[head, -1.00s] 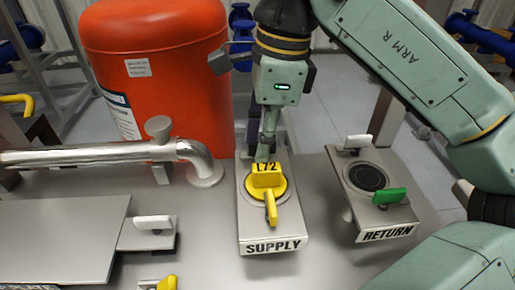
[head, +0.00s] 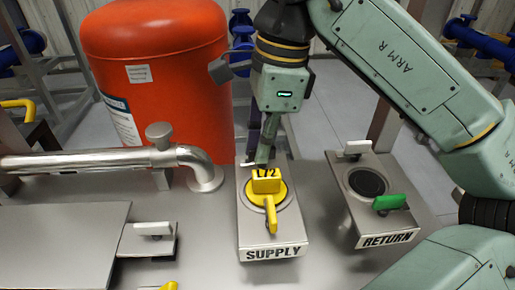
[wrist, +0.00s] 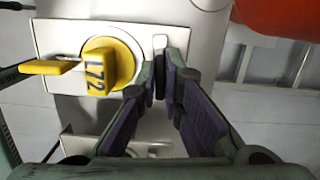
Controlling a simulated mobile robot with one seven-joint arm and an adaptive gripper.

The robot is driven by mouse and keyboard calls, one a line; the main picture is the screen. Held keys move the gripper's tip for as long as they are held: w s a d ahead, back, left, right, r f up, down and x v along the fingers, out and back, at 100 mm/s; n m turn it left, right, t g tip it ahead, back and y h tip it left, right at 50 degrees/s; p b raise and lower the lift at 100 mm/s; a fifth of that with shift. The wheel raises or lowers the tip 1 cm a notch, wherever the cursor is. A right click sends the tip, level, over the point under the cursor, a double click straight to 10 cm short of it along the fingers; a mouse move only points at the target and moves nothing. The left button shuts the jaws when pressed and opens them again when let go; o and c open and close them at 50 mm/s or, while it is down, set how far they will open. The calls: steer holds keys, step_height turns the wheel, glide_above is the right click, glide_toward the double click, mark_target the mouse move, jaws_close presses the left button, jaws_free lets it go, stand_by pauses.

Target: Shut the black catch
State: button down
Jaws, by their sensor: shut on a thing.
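My gripper (head: 262,160) reaches down to the back end of the SUPPLY plate (head: 255,235), behind the yellow handle marked L72 (head: 267,186). In the wrist view my gripper's fingers (wrist: 160,80) are close together at the plate's edge. A small pale upright piece (wrist: 159,42) shows just beyond the fingertips. It also shows beside them in the head view (head: 247,163).
The RETURN plate (head: 345,205) on the right has a white lever (head: 357,148) and a green lever (head: 390,201). A steel pipe (head: 90,160) and an orange tank (head: 160,80) stand left and behind. Another white lever (head: 154,228) is at front left.

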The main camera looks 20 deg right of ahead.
steer(key=shift+r+n+p, duration=0.1)
steer(key=shift+n+p, duration=0.35)
steer(key=shift+n, duration=0.75)
steer(key=shift+p, duration=0.3)
steer(key=shift+n+g+p, duration=0.4)
steer(key=shift+n+p, duration=0.5)
steer(key=shift+n, duration=0.8)
steer(key=shift+p, duration=0.3)
